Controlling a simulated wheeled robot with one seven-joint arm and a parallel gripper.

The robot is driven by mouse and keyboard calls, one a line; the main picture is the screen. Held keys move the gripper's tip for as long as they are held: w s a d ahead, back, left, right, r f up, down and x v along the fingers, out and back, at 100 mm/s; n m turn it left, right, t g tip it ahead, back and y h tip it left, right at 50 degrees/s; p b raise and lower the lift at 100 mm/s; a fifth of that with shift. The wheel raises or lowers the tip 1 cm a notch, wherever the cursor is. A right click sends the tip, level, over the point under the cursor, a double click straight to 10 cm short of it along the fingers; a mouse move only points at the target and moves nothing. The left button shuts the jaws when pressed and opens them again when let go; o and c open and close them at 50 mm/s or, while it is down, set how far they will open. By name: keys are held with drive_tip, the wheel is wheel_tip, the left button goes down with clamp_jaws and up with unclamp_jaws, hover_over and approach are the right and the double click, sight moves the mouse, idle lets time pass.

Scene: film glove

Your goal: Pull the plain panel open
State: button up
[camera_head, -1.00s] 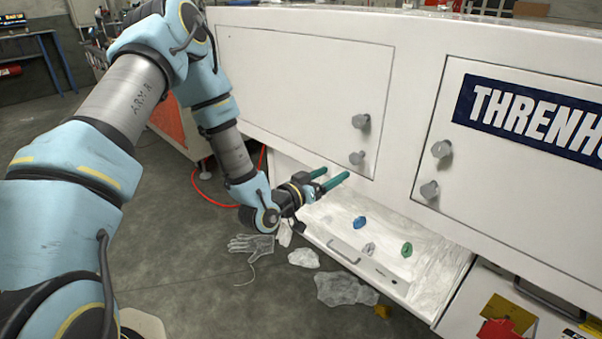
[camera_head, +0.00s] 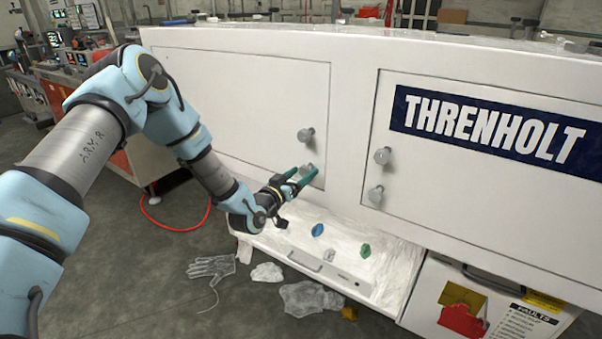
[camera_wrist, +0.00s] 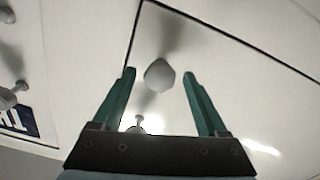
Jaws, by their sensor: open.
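The plain panel (camera_head: 240,100) is a white door without lettering, left of the panel with the dark THRENHOLT sign. It is shut flush. It has two round grey knobs near its right edge, an upper knob (camera_head: 306,134) and a lower knob (camera_head: 308,169). My gripper (camera_head: 303,177) is open, its two teal fingers pointing at the lower knob. In the wrist view this knob (camera_wrist: 159,76) shows between the fingertips (camera_wrist: 159,73), with a visible gap on each side. The other knob (camera_wrist: 136,124) shows nearer the gripper's base. I cannot tell how far the fingertips reach over the lower knob.
The THRENHOLT panel (camera_head: 480,165) has two similar knobs. Below, an open white drawer (camera_head: 385,290) holds small blue, grey and green pieces. A glove (camera_head: 212,267) and crumpled film (camera_head: 308,298) lie on the floor. A red hose (camera_head: 178,228) curves at left.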

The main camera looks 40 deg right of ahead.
clamp_jaws()
idle(0.7)
idle(0.7)
